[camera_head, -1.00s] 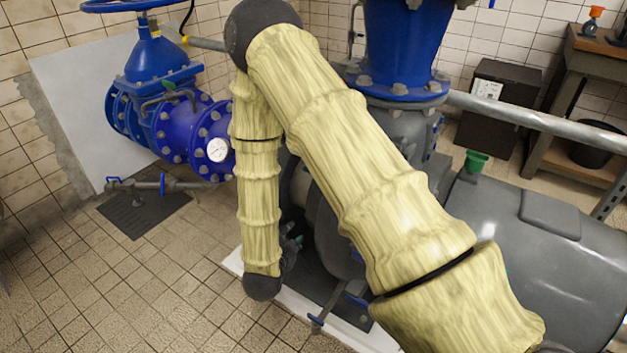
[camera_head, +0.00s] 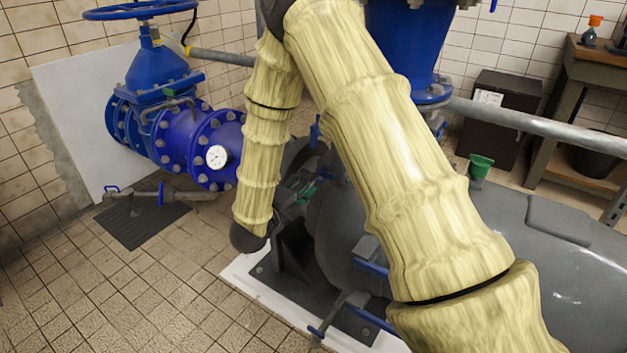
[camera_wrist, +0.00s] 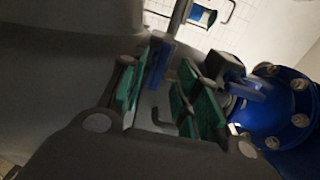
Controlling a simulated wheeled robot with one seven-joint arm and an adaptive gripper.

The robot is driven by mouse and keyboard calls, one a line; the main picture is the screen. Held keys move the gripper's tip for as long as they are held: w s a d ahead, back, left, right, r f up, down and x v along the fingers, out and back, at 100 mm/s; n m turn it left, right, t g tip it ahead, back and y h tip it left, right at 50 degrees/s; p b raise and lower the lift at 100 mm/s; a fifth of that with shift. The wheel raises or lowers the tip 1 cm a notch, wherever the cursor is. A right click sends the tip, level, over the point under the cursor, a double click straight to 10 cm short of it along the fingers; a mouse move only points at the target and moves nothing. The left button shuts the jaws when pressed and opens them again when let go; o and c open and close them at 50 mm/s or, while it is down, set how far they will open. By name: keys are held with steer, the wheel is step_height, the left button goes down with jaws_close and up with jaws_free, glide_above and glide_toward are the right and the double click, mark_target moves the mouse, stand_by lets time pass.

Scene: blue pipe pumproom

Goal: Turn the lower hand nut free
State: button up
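In the wrist view my gripper (camera_wrist: 168,68) is open, its two green-padded fingers apart. A blue bar-shaped part (camera_wrist: 159,58) shows beyond the fingertips, close to the left finger. Another blue handle-like part (camera_wrist: 246,88) sits on a dark fitting right of the right finger. I cannot tell which, if either, is the lower hand nut. In the head view my gripper (camera_head: 300,190) points right toward the grey pump housing (camera_head: 335,235), partly hidden by my arm. Blue parts show low on the pump, one at its side (camera_head: 371,268) and one near the floor (camera_head: 317,331).
A blue valve with a gauge (camera_head: 217,157) stands at the left. The grey motor (camera_head: 560,250) with a green funnel (camera_head: 481,164) is at the right. A grey pipe (camera_head: 530,122) crosses behind. Tiled floor (camera_head: 130,290) is free at the front left.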

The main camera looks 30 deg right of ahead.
mark_target(320, 175)
steer(key=shift+x, duration=2)
jaws_close()
